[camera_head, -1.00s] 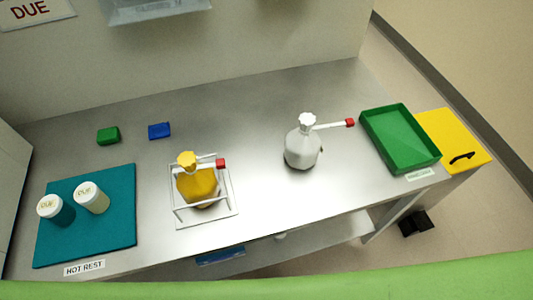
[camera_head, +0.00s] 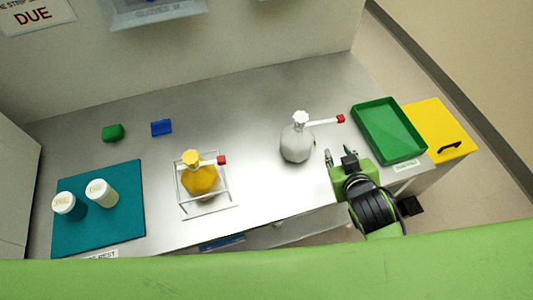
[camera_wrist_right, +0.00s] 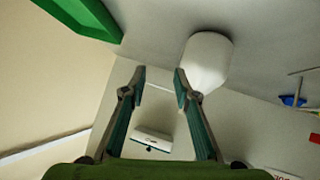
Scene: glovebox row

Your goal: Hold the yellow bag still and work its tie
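The yellow bag (camera_head: 200,181) stands upright in a white wire frame (camera_head: 210,209) on the steel bench. Its gathered top is yellow, and a tie with a red end (camera_head: 222,160) sticks out to the right. My right gripper (camera_head: 338,157) is at the front right of the bench, well to the right of the yellow bag and just right of a white bag (camera_head: 297,145). In the right wrist view its two fingers (camera_wrist_right: 158,80) are apart with nothing between them. The white bag (camera_wrist_right: 207,62) shows beyond the right fingertip. My left gripper is not in view.
The white bag has a red-ended tie. A green tray (camera_head: 388,130) and a yellow lid with a black handle (camera_head: 436,128) are at the right. Two white-capped jars stand on a teal mat (camera_head: 125,220) at the left. A green block (camera_head: 113,132) and blue block (camera_head: 161,127) lie behind.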

